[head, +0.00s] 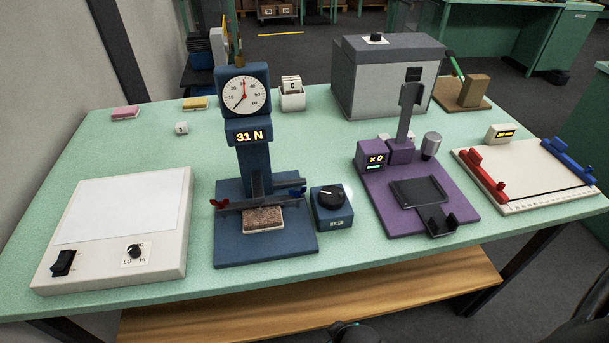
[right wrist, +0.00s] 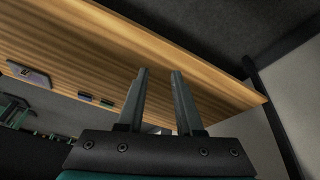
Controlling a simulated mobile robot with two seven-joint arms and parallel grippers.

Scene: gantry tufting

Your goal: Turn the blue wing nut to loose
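The blue wing nut (head: 297,191) sits at the right end of the dark crossbar (head: 257,201) on a blue press-like stand (head: 228,240). A red wing nut (head: 219,204) is at the crossbar's left end. A brown, bristly block (head: 263,218) lies under the bar. The stand's display (head: 249,136) reads 31 N, below a round dial (head: 242,91). My right gripper (right wrist: 160,73) is open and empty in the right wrist view, with a wooden shelf behind its fingers; it is away from the wing nut. My left gripper is not in view.
A blue box with a black knob (head: 331,202) stands just right of the stand. A purple fixture (head: 432,211) is further right, and a white light panel (head: 116,228) is at left. The green tabletop (head: 335,248) has a clear strip along its front edge.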

